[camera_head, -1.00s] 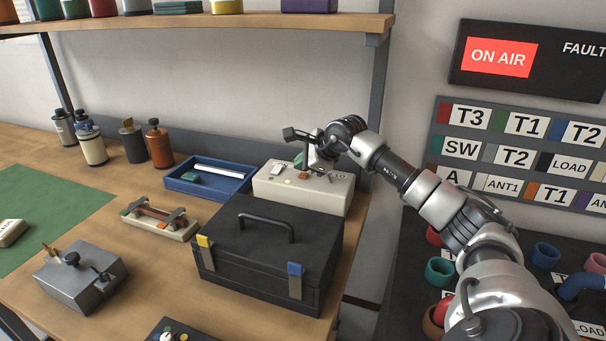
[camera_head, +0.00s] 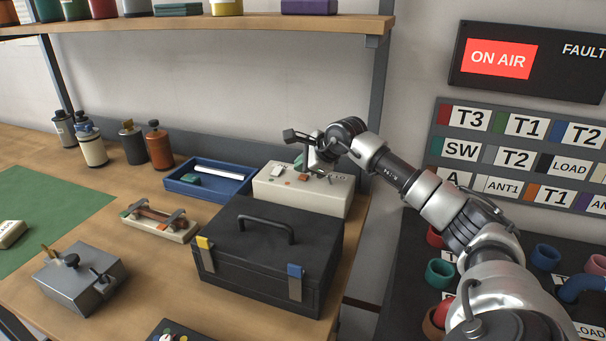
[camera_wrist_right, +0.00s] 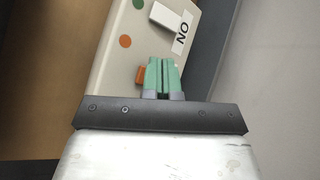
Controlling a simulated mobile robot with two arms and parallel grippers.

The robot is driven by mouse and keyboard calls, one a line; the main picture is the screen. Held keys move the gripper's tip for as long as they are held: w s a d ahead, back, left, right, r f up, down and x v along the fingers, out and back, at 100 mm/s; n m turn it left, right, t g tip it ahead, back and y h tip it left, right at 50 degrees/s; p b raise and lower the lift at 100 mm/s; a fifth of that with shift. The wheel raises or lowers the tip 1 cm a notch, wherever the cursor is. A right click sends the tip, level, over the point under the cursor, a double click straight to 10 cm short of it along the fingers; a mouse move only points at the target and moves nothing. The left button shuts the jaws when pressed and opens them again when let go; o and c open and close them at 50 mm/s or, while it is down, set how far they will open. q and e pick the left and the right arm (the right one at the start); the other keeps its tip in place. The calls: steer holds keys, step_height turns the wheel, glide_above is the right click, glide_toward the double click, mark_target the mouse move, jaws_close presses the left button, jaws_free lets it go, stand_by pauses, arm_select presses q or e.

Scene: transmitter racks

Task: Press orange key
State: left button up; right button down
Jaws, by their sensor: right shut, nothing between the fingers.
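The pale box (camera_head: 325,190) stands at the back right of the bench, behind the black case. The orange key (camera_head: 304,178) is on its top; it also shows in the wrist view (camera_wrist_right: 141,75), partly hidden by the fingertips. A white key (camera_wrist_right: 170,17) with a printed label lies farther along the same face, near an orange dot (camera_wrist_right: 124,41). My right gripper (camera_head: 300,162) is over the box, shut and empty. Its green fingertips (camera_wrist_right: 161,75) are together just beside the orange key; whether they touch it I cannot tell. My left gripper is not in view.
The black case (camera_head: 265,250) with a raised handle stands in front of the box. A blue tray (camera_head: 177,186) is left of it, with a wooden-and-metal fixture (camera_head: 160,222) nearer. A shelf (camera_head: 200,22) runs above. A rack panel (camera_head: 520,155) is at the right.

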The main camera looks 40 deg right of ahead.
mark_target(303, 177)
step_height(303, 177, up, 6)
steer(key=p, duration=0.4)
stand_by(0.4)
stand_by(0.5)
